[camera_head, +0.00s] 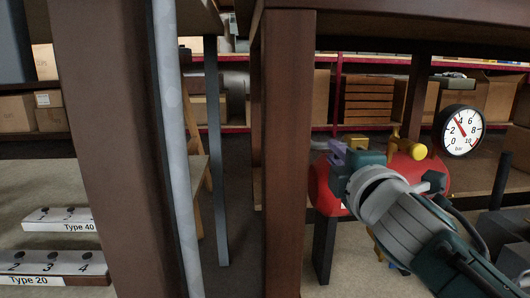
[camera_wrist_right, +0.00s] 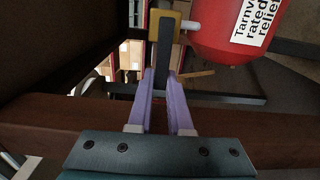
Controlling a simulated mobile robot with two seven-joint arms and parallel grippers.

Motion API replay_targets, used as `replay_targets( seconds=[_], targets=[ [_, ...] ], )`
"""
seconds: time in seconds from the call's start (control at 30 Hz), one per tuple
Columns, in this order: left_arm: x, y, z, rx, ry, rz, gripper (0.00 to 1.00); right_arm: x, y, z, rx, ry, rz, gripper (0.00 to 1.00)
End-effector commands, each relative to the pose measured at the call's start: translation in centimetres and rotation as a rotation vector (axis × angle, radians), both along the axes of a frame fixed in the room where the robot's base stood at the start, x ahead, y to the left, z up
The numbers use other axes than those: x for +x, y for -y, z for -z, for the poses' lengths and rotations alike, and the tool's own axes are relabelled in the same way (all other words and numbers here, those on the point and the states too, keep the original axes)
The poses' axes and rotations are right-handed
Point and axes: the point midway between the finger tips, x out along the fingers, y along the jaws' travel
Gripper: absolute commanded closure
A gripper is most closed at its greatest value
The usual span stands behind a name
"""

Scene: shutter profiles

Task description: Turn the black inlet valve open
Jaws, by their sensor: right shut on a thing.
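The black inlet valve handle (camera_wrist_right: 164,52) is a dark bar in the right wrist view. It extends from a yellow valve body (camera_wrist_right: 183,24) beside the red tank (camera_wrist_right: 212,45). My right gripper (camera_wrist_right: 162,78) has purple fingers on either side of the bar's near end and is shut on it. In the head view, my right gripper (camera_head: 338,152) is in front of the red tank (camera_head: 322,190), close to a yellow fitting (camera_head: 357,142). The handle cannot be made out there. My left gripper is not in view.
A round pressure gauge (camera_head: 461,130) stands right of the tank, its needle near 4. A brown post (camera_head: 288,150) stands just left of the tank. Shelves with cardboard boxes (camera_head: 376,100) are behind. Racks labelled Type 40 (camera_head: 58,222) and Type 20 (camera_head: 50,265) lie at left.

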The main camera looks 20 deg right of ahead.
Motion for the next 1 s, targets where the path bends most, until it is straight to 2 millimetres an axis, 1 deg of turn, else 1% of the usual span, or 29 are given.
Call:
replay_targets(
  seconds=[0.27,0.3,0.53,0.83,0.93,1.0],
  targets=[
    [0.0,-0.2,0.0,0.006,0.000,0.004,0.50,0.0,0.0,0.1,-0.003,-0.004,0.001,1.00],
    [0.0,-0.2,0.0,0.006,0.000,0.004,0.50,0.0,0.0,0.1,-0.002,-0.004,0.001,0.78],
    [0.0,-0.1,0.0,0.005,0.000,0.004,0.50,0.0,0.0,0.1,-0.001,-0.002,0.001,0.53],
    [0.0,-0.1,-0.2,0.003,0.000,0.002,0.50,-0.3,-0.1,0.0,0.000,-0.002,0.000,0.53],
    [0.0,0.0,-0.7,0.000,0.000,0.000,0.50,-1.3,-0.4,-0.1,0.003,-0.002,-0.001,0.53],
    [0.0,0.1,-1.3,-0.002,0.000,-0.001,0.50,-2.5,-0.6,-0.1,0.002,-0.006,0.000,0.53]
  ],
)
